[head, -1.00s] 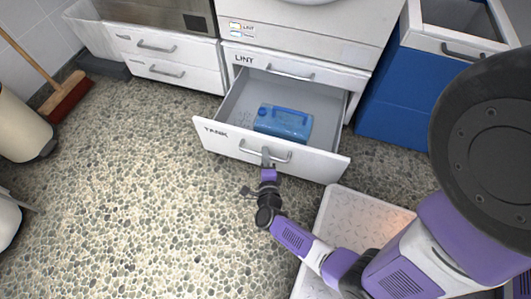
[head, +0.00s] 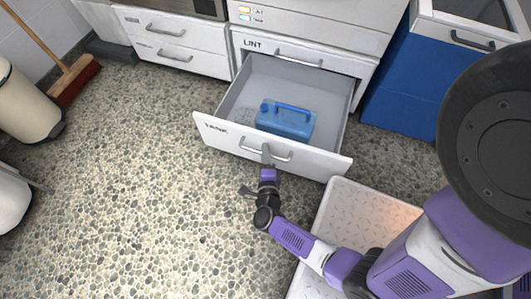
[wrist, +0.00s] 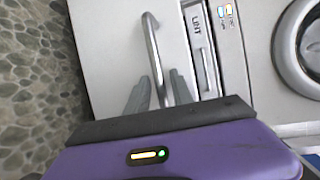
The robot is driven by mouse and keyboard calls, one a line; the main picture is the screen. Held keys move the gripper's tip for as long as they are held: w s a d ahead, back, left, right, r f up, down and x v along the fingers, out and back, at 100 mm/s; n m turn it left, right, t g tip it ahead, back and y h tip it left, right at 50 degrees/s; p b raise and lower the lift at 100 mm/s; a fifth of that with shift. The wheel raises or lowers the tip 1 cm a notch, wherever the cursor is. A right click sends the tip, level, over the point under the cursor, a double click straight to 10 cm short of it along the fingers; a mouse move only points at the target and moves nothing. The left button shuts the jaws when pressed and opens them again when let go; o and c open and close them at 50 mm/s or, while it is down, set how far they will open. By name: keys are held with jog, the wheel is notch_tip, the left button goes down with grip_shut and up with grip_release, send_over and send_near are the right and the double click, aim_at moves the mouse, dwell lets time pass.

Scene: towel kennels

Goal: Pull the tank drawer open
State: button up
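The tank drawer (head: 222,133), with a white front and its name on the left, stands well open below the lint drawer in the head view. A blue jug (head: 286,120) lies inside on the drawer's grey floor. My gripper (head: 266,155) is at the middle of the drawer's grey bar handle (head: 284,158).
The lint drawer (head: 298,58) above is closed. A pale tray-like platform (head: 340,205) is at lower right. A broom (head: 75,80) and a beige bin (head: 25,105) are at left. The pebbled floor in front is clear.

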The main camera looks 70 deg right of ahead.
dwell(0.3)
jog(key=p+v, duration=0.2)
jog(key=v, duration=0.5)
jog(key=shift+s+a, duration=0.2)
jog(key=shift+a, duration=0.15)
jog(key=shift+r, duration=0.1)
